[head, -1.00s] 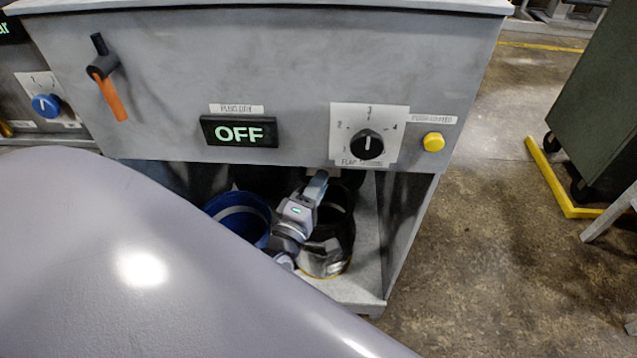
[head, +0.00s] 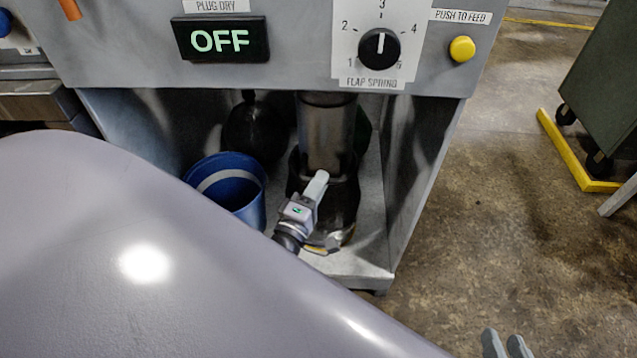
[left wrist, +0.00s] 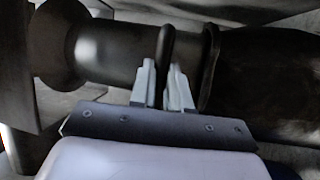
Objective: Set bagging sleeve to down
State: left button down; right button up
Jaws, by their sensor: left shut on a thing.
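The bagging sleeve (head: 327,135) is a grey tube that hangs below the panel's lower edge in the head view, its lower end at a dark bag or bin (head: 345,205). In the left wrist view the sleeve (left wrist: 115,55) lies across the picture. My left gripper (head: 318,182) is at the front of the sleeve's lower end. In the left wrist view the left gripper (left wrist: 165,85) has its fingers on either side of a black handle loop (left wrist: 167,50) on the sleeve. My right gripper (head: 507,344) shows only its two fingertips, apart and empty, at the bottom edge.
A blue bucket (head: 228,185) stands left of the sleeve. The side wall (head: 420,180) of the opening is to the right. Above are the OFF display (head: 220,40), the flap spring dial (head: 379,47) and a yellow button (head: 462,48).

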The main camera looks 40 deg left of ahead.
pick_arm(q)
jog(key=shift+f, duration=0.25)
pick_arm(e)
jog(key=shift+a, duration=0.15)
pick_arm(q)
jog(key=c, duration=1.1)
grip_release()
jog(key=shift+r, duration=0.1)
jog(key=shift+s, duration=0.1)
jog(key=p+v, duration=0.1)
jog(key=v, duration=0.6)
pick_arm(e)
jog(key=shift+s+d+r+h, duration=0.15)
jog(key=shift+d+h, duration=0.15)
jog(key=shift+d, duration=0.3)
